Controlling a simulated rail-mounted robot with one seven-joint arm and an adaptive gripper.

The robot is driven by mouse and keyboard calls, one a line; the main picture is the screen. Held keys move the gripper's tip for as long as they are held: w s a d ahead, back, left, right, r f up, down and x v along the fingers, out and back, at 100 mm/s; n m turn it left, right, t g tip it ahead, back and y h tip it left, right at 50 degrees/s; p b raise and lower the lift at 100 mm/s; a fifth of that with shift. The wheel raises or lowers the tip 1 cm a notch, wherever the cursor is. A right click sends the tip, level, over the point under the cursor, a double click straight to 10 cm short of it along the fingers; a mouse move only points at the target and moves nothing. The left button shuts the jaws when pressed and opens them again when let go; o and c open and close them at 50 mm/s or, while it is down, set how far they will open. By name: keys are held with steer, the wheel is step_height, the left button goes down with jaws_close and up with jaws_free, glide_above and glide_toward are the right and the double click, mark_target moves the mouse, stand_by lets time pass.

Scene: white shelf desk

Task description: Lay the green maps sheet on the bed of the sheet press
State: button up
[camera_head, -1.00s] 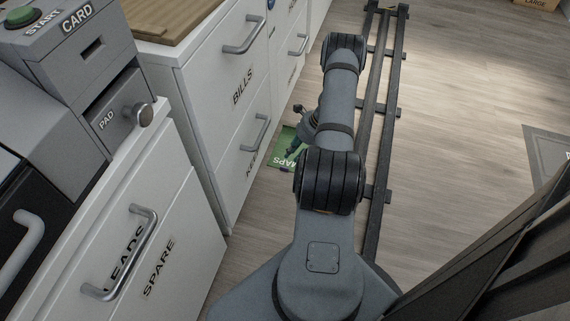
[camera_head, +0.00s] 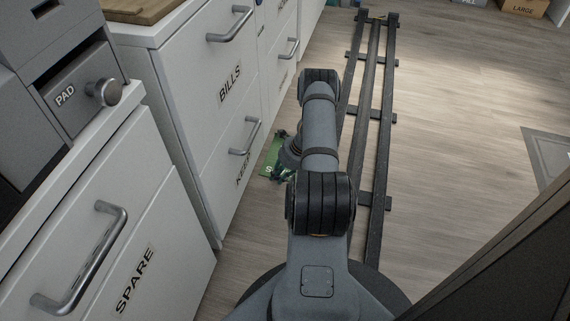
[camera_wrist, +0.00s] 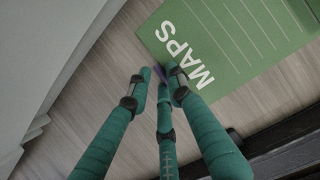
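The green sheet lettered MAPS (camera_wrist: 235,40) fills the upper right of the wrist view, its lined face towards the camera. In the head view only a small part of the sheet (camera_head: 266,166) shows, low beside the lower drawers and partly behind my arm. My gripper (camera_wrist: 163,78) has three teal fingers with their tips close together at the sheet's near edge, below the MAPS lettering. It appears shut on that edge; the exact contact is partly hidden. In the head view my gripper (camera_head: 281,169) is mostly behind my forearm. I cannot make out the sheet press bed.
White drawer units line the left, with a BILLS drawer (camera_head: 230,90) and a SPARE drawer (camera_head: 135,280) with projecting handles. A grey unit with a PAD drawer (camera_head: 85,95) stands above. The dark floor rail (camera_head: 372,110) runs into the distance. The wooden floor to its right is open.

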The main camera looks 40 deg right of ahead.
steer(key=shift+w, duration=0.1)
steer(key=c, duration=0.3)
jaws_close()
steer(key=shift+r+p, duration=0.1)
steer(key=shift+p, duration=0.2)
